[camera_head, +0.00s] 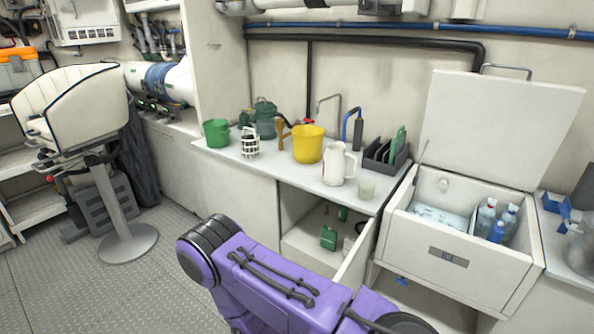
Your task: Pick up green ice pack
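A flat green piece (397,146) stands upright in a dark divided rack (376,164) on the counter; it may be the green ice pack, but it is too small to be sure. A small green object (329,238) sits on a shelf in the open cabinet under the counter, with another green item (343,213) behind it; I cannot tell what these are. A purple arm of mine crosses the lower middle of the view and covers part of the cabinet front. No fingertips of either gripper show.
At right, an open white cooler (455,262) holds bottles (497,220). A seat (75,102) stands left.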

